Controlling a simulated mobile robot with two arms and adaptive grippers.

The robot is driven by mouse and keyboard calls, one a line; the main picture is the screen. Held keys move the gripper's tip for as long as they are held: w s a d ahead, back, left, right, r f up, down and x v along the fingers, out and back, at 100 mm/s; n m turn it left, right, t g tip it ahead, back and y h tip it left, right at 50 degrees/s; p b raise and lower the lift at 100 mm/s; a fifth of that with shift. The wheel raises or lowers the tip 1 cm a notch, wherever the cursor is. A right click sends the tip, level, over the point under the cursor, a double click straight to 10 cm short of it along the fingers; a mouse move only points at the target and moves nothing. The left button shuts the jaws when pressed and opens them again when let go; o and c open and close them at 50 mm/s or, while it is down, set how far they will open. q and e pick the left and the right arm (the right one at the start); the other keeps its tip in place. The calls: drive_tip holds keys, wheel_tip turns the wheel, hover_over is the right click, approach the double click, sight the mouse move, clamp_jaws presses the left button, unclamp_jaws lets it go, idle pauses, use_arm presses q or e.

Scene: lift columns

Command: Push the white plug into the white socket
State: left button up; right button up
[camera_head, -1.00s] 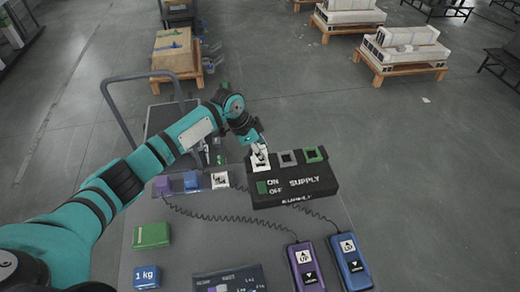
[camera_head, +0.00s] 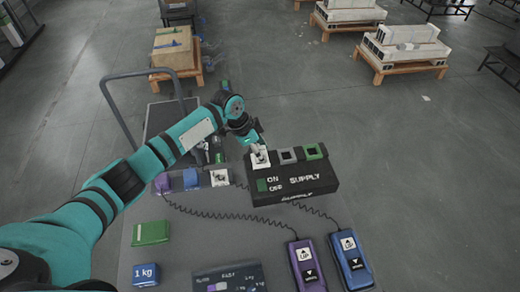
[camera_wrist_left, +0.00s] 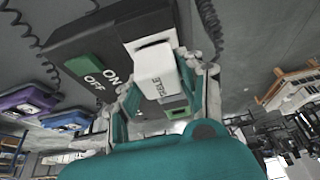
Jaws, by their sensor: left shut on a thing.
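The white socket (camera_head: 262,163) is at the left end of the row on top of the black supply box (camera_head: 310,188). It also shows as a white frame in the left wrist view (camera_wrist_left: 148,42). My left gripper (camera_head: 256,148) is right above this socket, shut on the white plug (camera_wrist_left: 158,75). The plug stands at the socket, and its lower end meets or nearly meets the white frame. How deep it sits cannot be told. My right gripper is in neither view.
A grey socket (camera_head: 288,156) and a green socket (camera_head: 314,151) are beside the white one. Purple (camera_head: 162,183) and blue (camera_head: 191,180) blocks stand left of the box. Two handsets (camera_head: 307,264), a green block (camera_head: 150,233) and a blue weight (camera_head: 145,274) lie nearer on the table.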

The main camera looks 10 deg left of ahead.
use_arm(q)
drive_tip(key=shift+w, duration=0.1)
drive_tip(key=o, duration=1.2)
drive_tip(key=shift+c, duration=0.2)
drive_tip(key=shift+o, duration=0.4)
drive_tip(key=shift+o, duration=0.6)
drive_tip(key=shift+r+p, duration=3.35)
drive_tip(key=shift+r, duration=0.15)
drive_tip(key=shift+f, duration=0.1)
